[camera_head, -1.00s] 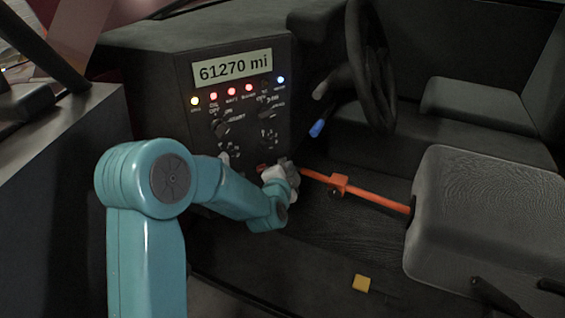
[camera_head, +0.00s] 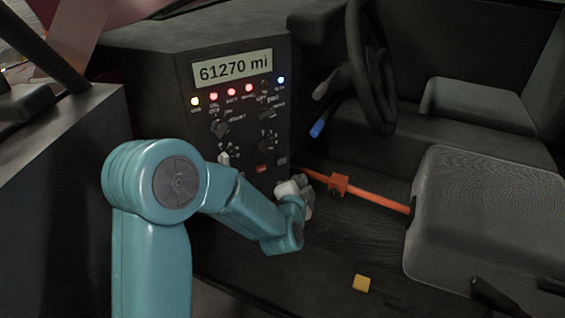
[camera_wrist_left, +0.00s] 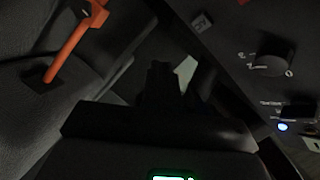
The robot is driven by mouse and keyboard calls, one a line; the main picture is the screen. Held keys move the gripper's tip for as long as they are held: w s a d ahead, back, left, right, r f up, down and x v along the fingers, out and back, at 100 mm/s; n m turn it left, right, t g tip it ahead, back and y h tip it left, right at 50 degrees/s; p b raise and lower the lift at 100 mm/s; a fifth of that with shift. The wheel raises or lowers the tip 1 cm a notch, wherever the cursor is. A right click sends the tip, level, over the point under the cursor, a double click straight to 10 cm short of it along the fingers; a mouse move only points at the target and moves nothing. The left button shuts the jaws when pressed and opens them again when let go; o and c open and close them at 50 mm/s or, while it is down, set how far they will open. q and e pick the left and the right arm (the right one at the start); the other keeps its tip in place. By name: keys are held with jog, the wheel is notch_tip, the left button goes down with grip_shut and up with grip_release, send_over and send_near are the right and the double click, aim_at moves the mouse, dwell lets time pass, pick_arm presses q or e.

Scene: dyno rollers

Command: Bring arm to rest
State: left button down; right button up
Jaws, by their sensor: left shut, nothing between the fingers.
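My left arm is teal and comes in from the left in the head view. Its left gripper (camera_head: 296,188) is below the front of the dark control panel (camera_head: 240,120), near the left end of an orange bar (camera_head: 375,194). In the left wrist view the dark fingers (camera_wrist_left: 172,85) show in the middle, shut and empty. That view also shows the orange bar (camera_wrist_left: 70,45) at upper left and a black panel knob (camera_wrist_left: 272,64) at right, both apart from the fingers. My right gripper is in neither view.
The panel carries a display reading 61270 mi (camera_head: 232,68), lit lamps and knobs. A grey seat (camera_head: 490,215) is at right. A yellow block (camera_head: 361,283) lies on the dark floor.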

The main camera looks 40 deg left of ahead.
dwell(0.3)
pick_arm(q)
jog(key=s+d+f+n+g+h+p, duration=0.2)
jog(key=s+d+n+g+h+p, duration=0.2)
jog(key=s+d+p, duration=0.6)
jog(key=s+d+f+n+g+h+p, duration=0.3)
jog(key=s+d+g+h+p, duration=0.3)
jog(key=s+p, duration=0.8)
jog(key=s+d+n+g, duration=0.1)
jog(key=s+d+g, duration=0.2)
jog(key=d, duration=0.2)
jog(key=shift+f+n+g, duration=0.3)
jog(key=shift+f+n, duration=0.05)
jog(key=shift+n, duration=0.05)
